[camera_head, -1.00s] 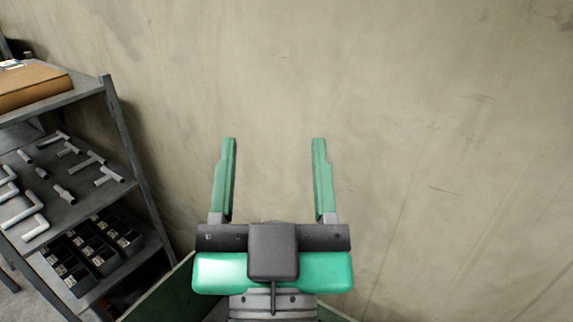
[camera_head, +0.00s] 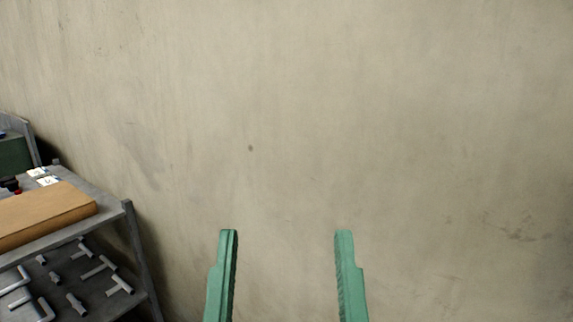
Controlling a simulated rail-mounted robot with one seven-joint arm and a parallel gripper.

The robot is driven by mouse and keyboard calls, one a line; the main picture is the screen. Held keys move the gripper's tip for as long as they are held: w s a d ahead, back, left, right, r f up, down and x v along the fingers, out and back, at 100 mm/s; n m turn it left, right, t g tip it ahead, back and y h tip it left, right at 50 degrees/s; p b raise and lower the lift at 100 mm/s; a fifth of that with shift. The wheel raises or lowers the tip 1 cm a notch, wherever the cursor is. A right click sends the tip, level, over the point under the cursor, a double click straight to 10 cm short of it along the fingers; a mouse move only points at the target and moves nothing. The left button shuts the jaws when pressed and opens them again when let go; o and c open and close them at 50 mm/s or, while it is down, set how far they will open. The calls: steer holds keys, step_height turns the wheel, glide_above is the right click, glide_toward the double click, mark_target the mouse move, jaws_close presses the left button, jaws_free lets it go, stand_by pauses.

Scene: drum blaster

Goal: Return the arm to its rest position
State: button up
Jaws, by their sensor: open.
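My gripper (camera_head: 286,238) shows at the bottom centre of the head view. Its two green fingers point up and stand wide apart with nothing between them. Only the fingers show; the gripper body and the arm are below the picture's edge. The fingers are seen against a plain wall, and I cannot tell how far they are from it.
A beige concrete wall (camera_head: 300,110) fills most of the view. At the lower left stands a grey metal shelf unit (camera_head: 110,207) with a brown cardboard box (camera_head: 45,214) on top and several grey pipe fittings (camera_head: 98,268) on the shelf below.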

step_height(320, 180, up, 22)
steer(key=p, duration=1.8)
steer(key=shift+a, duration=0.15)
steer(key=shift+r, duration=0.1)
